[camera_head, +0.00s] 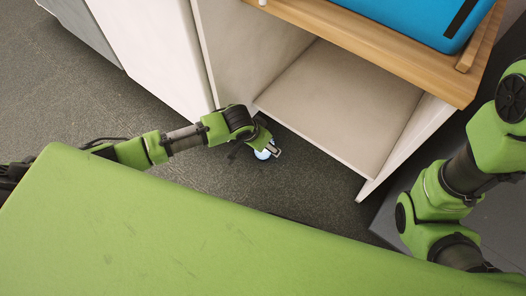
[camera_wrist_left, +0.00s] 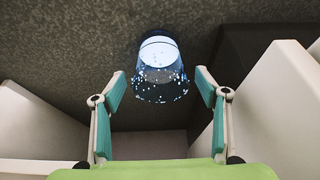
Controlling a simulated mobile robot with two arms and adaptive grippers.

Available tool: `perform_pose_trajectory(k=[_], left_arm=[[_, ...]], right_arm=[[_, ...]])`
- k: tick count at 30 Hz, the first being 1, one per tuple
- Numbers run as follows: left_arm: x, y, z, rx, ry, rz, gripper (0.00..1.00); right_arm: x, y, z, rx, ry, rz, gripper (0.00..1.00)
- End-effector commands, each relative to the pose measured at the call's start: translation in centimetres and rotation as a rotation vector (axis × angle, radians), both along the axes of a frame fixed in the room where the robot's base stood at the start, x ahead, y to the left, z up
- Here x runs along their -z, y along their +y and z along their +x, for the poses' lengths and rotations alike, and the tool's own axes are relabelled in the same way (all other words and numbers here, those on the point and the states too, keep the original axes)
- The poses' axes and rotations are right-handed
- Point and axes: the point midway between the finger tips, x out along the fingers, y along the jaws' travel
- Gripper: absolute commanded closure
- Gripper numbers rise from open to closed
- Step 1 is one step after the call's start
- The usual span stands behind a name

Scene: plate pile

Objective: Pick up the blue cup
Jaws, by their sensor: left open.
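The blue cup (camera_wrist_left: 160,82) shows in the left wrist view with a dark blue body, white speckles and a pale round end. It is centred between the fingertips, with a gap on each side. In the head view only a pale blue bit of the cup (camera_head: 262,154) shows beside my left gripper (camera_head: 270,149), low by the floor in front of the cabinet. My left gripper also shows in the left wrist view (camera_wrist_left: 160,76), open, its teal finger pads spread around the cup without visible contact. My right arm is at the right; its gripper is out of view.
An open white cabinet (camera_head: 335,105) stands just beyond the left gripper, its wooden top (camera_head: 375,48) carrying a blue case (camera_head: 405,18). Pale panels rise on both sides in the wrist view. Dark floor (camera_head: 110,100) is clear to the left.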

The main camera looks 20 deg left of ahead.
Motion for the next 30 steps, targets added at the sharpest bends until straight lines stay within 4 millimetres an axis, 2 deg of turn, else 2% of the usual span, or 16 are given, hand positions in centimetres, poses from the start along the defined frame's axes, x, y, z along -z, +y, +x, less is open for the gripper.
perform_pose_trajectory(k=[8,12,13,16,17,30], left_arm=[[0.05,-0.02,0.07,0.000,0.000,0.000,0.33],[0.05,-0.01,0.06,0.000,0.000,0.000,0.69],[0.05,-0.01,0.05,0.000,0.000,0.000,0.76],[0.04,-0.01,0.07,0.000,-0.001,0.000,0.76],[0.05,0.00,0.07,0.000,0.000,0.000,0.79],[-0.61,0.00,0.06,0.000,0.000,0.000,0.79]], right_arm=[[-0.07,0.00,-0.18,0.000,-0.004,0.000,0.72],[-0.07,0.01,-0.18,0.000,-0.004,0.000,0.72],[-0.06,0.01,-0.19,0.000,-0.004,-0.001,0.72],[-0.06,0.02,-0.20,0.000,-0.005,-0.001,0.72],[-0.06,0.02,-0.20,0.000,-0.005,-0.001,0.72],[-0.42,-0.02,-0.18,-0.001,-0.006,0.001,0.72]])
